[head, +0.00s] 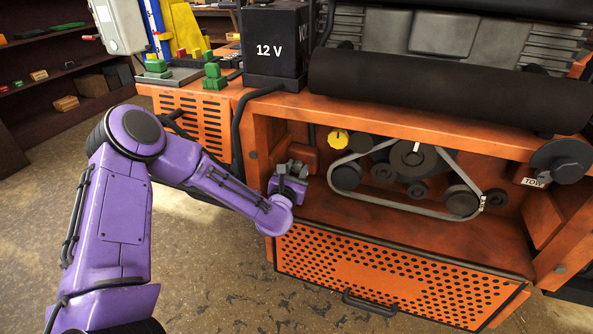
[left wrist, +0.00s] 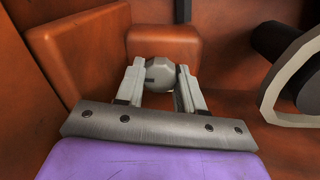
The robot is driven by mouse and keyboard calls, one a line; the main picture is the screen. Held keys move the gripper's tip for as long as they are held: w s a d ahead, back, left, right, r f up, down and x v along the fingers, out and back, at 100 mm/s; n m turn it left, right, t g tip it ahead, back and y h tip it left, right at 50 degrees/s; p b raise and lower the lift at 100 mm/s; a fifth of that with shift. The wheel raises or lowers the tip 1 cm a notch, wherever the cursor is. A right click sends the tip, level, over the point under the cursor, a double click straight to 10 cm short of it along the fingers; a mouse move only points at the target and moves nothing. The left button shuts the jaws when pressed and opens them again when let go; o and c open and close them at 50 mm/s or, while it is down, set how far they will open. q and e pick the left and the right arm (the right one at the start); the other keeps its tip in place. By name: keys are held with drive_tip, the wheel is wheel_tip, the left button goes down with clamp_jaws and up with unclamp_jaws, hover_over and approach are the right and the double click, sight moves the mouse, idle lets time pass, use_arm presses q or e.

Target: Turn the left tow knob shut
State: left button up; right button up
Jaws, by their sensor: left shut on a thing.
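The left tow knob (left wrist: 160,73) is a small grey round knob on an orange block inside the mower's open bay. In the left wrist view my left gripper (left wrist: 160,80) has its two grey fingers on either side of the knob, shut on it. In the head view the left gripper (head: 292,170) reaches into the left end of the bay, and its fingers and wrist mostly hide the knob. The exact turn of the knob cannot be told. My right gripper is not in view.
A belt (head: 352,192) runs around dark pulleys right of the gripper, with a yellow knob (head: 338,138) above. The perforated orange panel (head: 390,275) hangs below the bay. A black 12 V battery (head: 272,45) stands above. A TOW label (head: 534,183) shows at far right.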

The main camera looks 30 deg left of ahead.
use_arm(q)
drive_tip(key=m+b, duration=0.1)
drive_tip(key=m, duration=0.3)
drive_tip(key=shift+f, duration=0.1)
drive_tip(key=m+b, duration=0.1)
drive_tip(key=m, duration=0.3)
drive_tip(key=shift+m+t, duration=0.3)
drive_tip(key=m, duration=0.5)
drive_tip(key=shift+h, duration=0.4)
drive_tip(key=m, duration=0.5)
drive_tip(key=shift+t+h+b, duration=0.3)
drive_tip(key=shift+s, duration=0.1)
drive_tip(key=o, duration=0.8)
drive_tip(key=shift+c, duration=0.2)
drive_tip(key=shift+a, duration=0.1)
